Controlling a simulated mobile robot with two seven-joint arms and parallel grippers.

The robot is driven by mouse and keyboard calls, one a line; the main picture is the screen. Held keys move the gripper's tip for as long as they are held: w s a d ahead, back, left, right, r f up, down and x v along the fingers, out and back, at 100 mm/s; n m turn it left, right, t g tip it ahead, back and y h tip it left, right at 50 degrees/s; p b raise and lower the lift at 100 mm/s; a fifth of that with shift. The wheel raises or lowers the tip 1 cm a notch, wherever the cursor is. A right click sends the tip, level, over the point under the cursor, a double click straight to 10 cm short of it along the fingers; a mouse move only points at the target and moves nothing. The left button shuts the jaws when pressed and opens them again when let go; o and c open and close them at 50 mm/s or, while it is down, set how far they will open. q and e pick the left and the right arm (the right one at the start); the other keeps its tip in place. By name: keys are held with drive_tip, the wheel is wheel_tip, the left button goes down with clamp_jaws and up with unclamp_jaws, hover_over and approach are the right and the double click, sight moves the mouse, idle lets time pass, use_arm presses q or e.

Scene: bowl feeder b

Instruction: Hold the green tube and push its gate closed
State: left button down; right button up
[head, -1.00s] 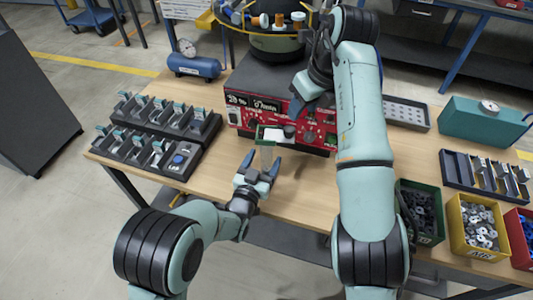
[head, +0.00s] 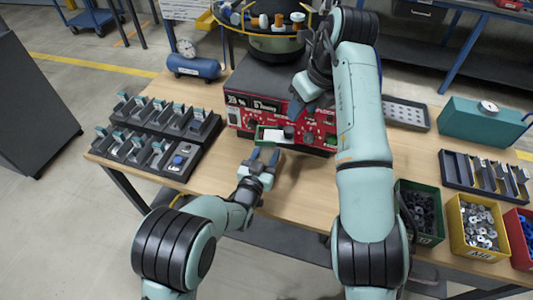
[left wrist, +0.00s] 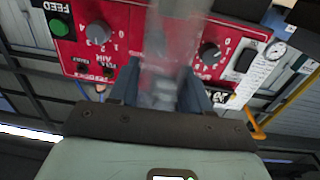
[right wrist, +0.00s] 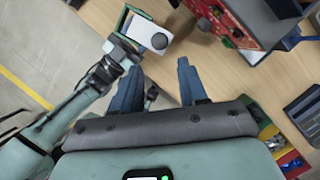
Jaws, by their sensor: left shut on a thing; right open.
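The green tube (head: 259,138) stands in front of the red feeder panel. Its top shows as a green frame around a white plate, and a dark knob (head: 289,131) is at the plate's right end in the head view. My left gripper (head: 264,155) is shut on the tube below the frame. In the left wrist view the tube's clear body (left wrist: 170,45) runs between the fingers. The frame (right wrist: 126,20) and white plate (right wrist: 147,33) also show in the right wrist view. My right gripper (head: 303,98) is open and empty, above and right of the tube.
The red feeder box (head: 255,101) with its bowl (head: 280,45) stands behind the tube. Dark racks (head: 155,130) are at left, a blue cylinder with a gauge (head: 194,66) behind them. Parts bins (head: 478,228) are at right. The table's front is mostly clear.

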drive_tip(key=shift+o, duration=0.9)
drive_tip(key=m+t+y, duration=0.9)
drive_tip(key=m+t, duration=0.2)
drive_tip(key=m, duration=2.4)
approach(293, 132)
drive_tip(key=x, duration=1.1)
drive_tip(key=shift+w+a, duration=0.1)
drive_tip(key=shift+a, duration=0.1)
